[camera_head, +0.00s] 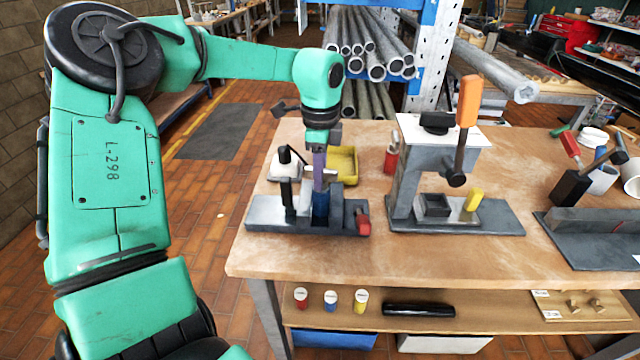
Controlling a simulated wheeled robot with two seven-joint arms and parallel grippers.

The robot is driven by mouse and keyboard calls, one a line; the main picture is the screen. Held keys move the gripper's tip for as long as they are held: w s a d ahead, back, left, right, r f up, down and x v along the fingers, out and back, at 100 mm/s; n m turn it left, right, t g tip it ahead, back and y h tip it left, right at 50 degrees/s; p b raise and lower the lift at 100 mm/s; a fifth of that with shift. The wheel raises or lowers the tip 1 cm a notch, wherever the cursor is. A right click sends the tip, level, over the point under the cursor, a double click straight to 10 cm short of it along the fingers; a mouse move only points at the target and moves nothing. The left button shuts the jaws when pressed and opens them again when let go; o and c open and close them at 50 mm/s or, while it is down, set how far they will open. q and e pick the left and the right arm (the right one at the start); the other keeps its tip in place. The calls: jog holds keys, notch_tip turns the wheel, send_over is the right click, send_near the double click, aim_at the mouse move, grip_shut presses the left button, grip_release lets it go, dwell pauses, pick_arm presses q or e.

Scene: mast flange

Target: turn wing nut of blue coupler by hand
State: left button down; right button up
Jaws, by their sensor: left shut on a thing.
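The blue coupler (320,203) stands upright in a dark grey fixture (270,213) at the left of the workbench. My left gripper (319,182) points straight down right above the coupler, shut on the wing nut at its top. The fingers hide the wing nut, so its angle cannot be told. My right gripper is not in view.
A black post (287,197) and a red block (362,222) flank the coupler. A yellow tray (345,163) lies behind it. A grey press with an orange handle (469,100) stands to the right. Bare bench top (440,258) is in front.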

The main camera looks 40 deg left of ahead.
pick_arm(q)
jog(key=shift+f+n, duration=0.1)
jog(key=shift+n, duration=0.5)
jog(key=c, duration=0.8)
grip_release()
jog(key=shift+c, duration=0.2)
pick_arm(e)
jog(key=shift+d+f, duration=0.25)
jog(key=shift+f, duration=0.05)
pick_arm(q)
jog(key=shift+r, duration=0.25)
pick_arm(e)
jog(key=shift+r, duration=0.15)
pick_arm(q)
notch_tip(320, 180, up, 5)
jog(key=p, duration=0.3)
jog(key=shift+f, duration=0.15)
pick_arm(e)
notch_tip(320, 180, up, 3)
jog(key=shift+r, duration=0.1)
